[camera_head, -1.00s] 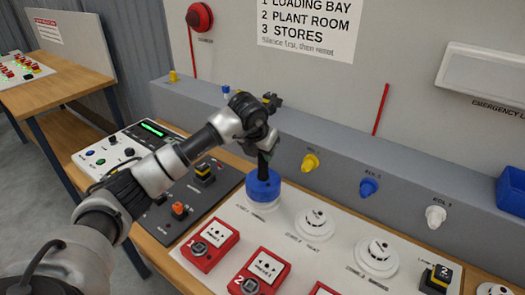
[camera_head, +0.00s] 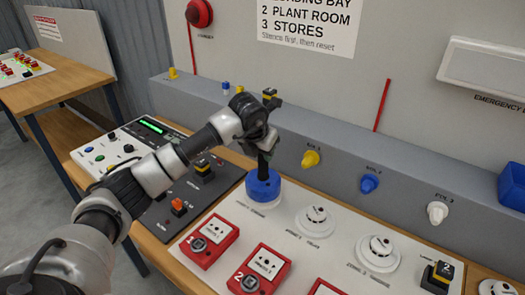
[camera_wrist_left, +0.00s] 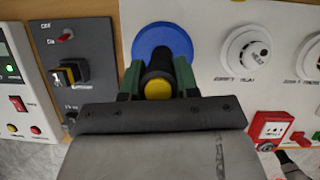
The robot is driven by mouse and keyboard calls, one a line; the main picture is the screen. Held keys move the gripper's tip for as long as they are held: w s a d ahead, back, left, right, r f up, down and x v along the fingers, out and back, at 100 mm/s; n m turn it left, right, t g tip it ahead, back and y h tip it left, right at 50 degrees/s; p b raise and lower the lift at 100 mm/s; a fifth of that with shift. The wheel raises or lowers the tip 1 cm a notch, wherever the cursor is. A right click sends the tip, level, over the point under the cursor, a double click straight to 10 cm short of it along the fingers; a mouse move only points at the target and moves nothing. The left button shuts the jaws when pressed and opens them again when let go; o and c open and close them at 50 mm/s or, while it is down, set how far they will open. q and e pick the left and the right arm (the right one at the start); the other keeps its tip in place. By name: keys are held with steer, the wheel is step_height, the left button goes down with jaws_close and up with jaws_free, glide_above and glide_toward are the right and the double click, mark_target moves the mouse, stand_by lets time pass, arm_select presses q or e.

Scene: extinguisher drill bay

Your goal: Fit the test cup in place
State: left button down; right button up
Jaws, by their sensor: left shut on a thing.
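The test cup is a blue round cup (camera_head: 263,188) with a dark upright handle. It sits upright over the leftmost white detector (camera_head: 267,206) on the white panel, and hides most of that detector. My left gripper (camera_head: 265,153) is above the cup, shut on its handle. In the left wrist view the gripper (camera_wrist_left: 158,80) has its green-sided fingers on either side of the dark, yellow-ended handle, with the blue cup (camera_wrist_left: 150,36) beyond. I cannot tell whether the cup is fully seated. My right gripper is not in view.
Two more white detectors (camera_head: 315,221) (camera_head: 377,253) stand to the right on the white panel (camera_head: 215,222). Red call points (camera_head: 209,241) are in front. A grey ledge (camera_head: 330,150) with coloured knobs runs behind. A dark switch box (camera_head: 178,205) lies to the left.

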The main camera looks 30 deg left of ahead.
arm_select(q)
steer(key=shift+f+b, duration=0.4)
steer(key=shift+f, duration=0.15)
steer(key=shift+c, duration=2.2)
jaws_free()
steer(key=shift+r, duration=0.1)
steer(key=shift+r+p, duration=2.05)
steer(key=shift+r, duration=1.4)
steer(key=shift+f, duration=0.1)
